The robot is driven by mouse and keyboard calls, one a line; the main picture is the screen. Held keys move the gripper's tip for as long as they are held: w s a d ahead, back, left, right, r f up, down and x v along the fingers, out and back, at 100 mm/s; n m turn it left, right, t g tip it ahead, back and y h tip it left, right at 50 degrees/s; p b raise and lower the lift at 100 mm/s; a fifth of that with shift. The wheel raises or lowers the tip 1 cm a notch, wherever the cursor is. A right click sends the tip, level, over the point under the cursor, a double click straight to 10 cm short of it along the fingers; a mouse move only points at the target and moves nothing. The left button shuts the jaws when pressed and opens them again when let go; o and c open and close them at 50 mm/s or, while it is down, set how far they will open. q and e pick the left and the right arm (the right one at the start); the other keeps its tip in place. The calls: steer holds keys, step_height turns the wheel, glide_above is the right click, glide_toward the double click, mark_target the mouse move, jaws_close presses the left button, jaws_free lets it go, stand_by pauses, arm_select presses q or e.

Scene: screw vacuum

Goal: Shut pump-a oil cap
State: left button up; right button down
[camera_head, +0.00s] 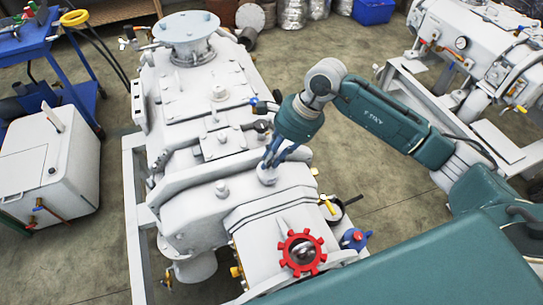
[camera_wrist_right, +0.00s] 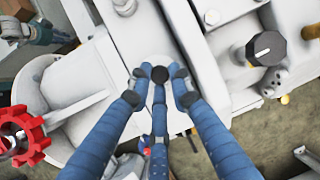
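The near pale grey pump (camera_head: 190,215) stands in the middle of the head view. A small pale cap (camera_head: 268,175), which I take for the oil cap, sits on its top at the right side. My right gripper (camera_head: 268,166) reaches down onto this cap from above. In the right wrist view, its blue fingers (camera_wrist_right: 160,84) close in around a small round spot with a dark centre. The fingertips hide most of the cap, and its seating cannot be seen. My left gripper is in neither view.
A red handwheel (camera_head: 302,253) and a blue knob (camera_head: 355,239) are on the pump's near end. A black knob (camera_wrist_right: 266,48) stands beside the fingers. A second machine (camera_head: 470,45) is at the back right, a white box (camera_head: 48,165) at the left. Floor between the machines is clear.

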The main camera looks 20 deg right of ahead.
steer(key=shift+w+f+g+b, duration=0.3)
steer(key=shift+w+g+b, duration=0.1)
steer(key=shift+b, duration=0.7)
steer(key=shift+g+b, duration=0.3)
steer(key=shift+b, duration=0.1)
steer(key=shift+r, duration=0.1)
steer(key=c, duration=1.6)
jaws_free()
steer(key=v, duration=1.2)
